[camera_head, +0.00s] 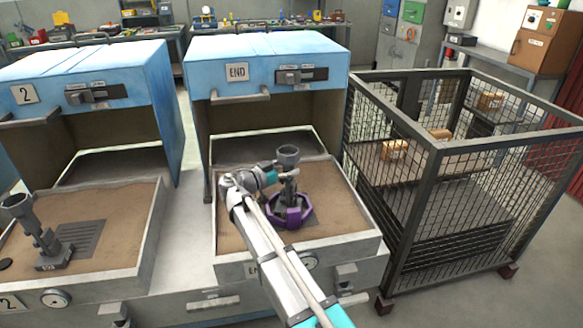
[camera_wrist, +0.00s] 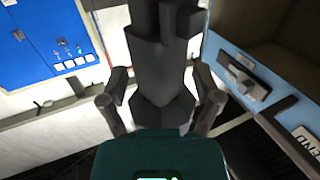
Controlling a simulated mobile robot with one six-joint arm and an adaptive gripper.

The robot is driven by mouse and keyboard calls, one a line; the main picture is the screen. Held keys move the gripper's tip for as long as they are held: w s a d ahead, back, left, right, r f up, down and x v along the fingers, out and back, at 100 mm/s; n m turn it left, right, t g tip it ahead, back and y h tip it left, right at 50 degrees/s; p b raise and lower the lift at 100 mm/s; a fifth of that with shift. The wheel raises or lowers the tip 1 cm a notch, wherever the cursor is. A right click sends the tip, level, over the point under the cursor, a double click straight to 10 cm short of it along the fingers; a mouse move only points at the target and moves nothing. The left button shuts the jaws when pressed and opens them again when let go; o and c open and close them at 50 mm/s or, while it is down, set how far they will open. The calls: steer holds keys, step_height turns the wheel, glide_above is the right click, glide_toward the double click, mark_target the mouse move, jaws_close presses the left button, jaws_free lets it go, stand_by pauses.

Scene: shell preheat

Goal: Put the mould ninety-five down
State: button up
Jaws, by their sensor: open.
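A dark grey mould (camera_head: 288,160) with a cup-shaped top stands upright in the sand tray (camera_head: 347,247) of the END bay. A purple ring (camera_head: 289,213) surrounds its lower part, by a grey grate in the sand. I read no number on it. My gripper (camera_head: 286,180) is at the mould's upper part. In the wrist view, the mould (camera_wrist: 160,60) lies between my two fingers (camera_wrist: 163,100), which are apart on either side of it. Contact cannot be told. A similar grey mould (camera_head: 43,242) stands in the left bay; its label is too small to read.
Blue hoods marked 2 (camera_head: 88,82) and END (camera_head: 262,75) stand open behind the trays. A wire cage (camera_head: 455,200) with small boxes is close on the right. Sand around the END mould is mostly clear.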

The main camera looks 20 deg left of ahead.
steer(key=shift+r, duration=0.15)
steer(key=shift+r+p, duration=0.3)
steer(key=shift+p, duration=0.1)
steer(key=v, duration=1.2)
steer(key=shift+f, duration=0.15)
steer(key=shift+s, duration=0.15)
